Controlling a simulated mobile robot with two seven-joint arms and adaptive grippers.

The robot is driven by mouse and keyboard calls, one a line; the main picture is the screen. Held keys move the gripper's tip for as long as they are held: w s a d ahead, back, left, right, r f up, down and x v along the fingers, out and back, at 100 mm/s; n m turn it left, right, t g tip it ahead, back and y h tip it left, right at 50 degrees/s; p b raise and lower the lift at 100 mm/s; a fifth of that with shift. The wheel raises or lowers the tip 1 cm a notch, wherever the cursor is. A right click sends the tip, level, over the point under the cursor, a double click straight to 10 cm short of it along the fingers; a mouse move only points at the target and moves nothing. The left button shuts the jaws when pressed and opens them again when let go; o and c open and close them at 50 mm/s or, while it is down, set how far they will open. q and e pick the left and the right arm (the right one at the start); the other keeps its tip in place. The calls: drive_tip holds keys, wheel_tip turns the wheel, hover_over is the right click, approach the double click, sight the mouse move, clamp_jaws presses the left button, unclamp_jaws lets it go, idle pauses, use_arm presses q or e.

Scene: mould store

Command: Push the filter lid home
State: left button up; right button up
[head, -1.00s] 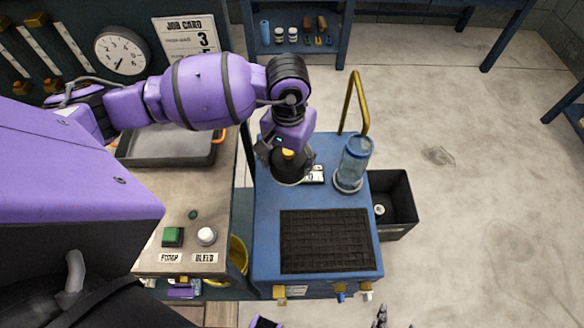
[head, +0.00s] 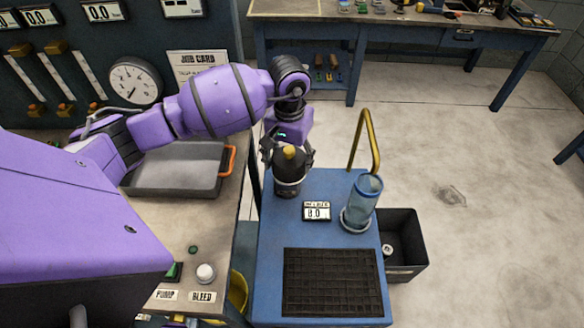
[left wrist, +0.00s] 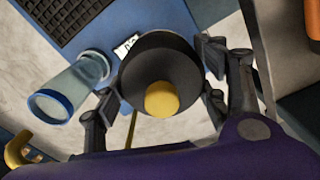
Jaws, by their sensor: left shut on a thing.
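My left gripper (head: 288,158) is shut on a dark round piece with a yellow knob (head: 289,182), which looks like the filter lid. It is over the back left of the blue cart (head: 335,235); whether it touches the top cannot be told. In the left wrist view the fingers (left wrist: 158,95) lie on either side of the lid (left wrist: 150,60), with the yellow knob facing the camera. A clear blue cylinder with a blue rim (head: 363,200) stands on a pale ring at the cart's right; it also shows in the left wrist view (left wrist: 70,88). My right gripper is not in view.
A small display (head: 317,211) and a black grid mat (head: 332,282) lie on the cart. A brass pipe (head: 373,140) rises behind the cylinder. A black bin (head: 405,245) stands right of the cart. A grey tray (head: 178,170) sits on the left bench.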

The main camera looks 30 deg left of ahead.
use_arm(q)
drive_tip(key=w+a+n+b, duration=0.1)
drive_tip(key=w+a+b, duration=0.1)
drive_tip(key=w+a, duration=0.4)
drive_tip(key=f+b, duration=0.1)
drive_tip(key=d+f+b, duration=0.1)
drive_tip(key=f, duration=0.1)
drive_tip(key=f+b, duration=0.1)
drive_tip(key=f, duration=0.1)
drive_tip(key=shift+w+d+f, duration=0.1)
drive_tip(key=shift+w+d, duration=0.1)
drive_tip(key=shift+w, duration=0.15)
drive_tip(key=shift+f+b, duration=0.45)
drive_tip(key=shift+f, duration=0.4)
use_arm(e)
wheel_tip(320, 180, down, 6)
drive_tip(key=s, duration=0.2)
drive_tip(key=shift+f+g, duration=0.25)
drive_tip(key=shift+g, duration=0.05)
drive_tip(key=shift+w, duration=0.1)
use_arm(q)
drive_tip(key=shift+b, duration=0.35)
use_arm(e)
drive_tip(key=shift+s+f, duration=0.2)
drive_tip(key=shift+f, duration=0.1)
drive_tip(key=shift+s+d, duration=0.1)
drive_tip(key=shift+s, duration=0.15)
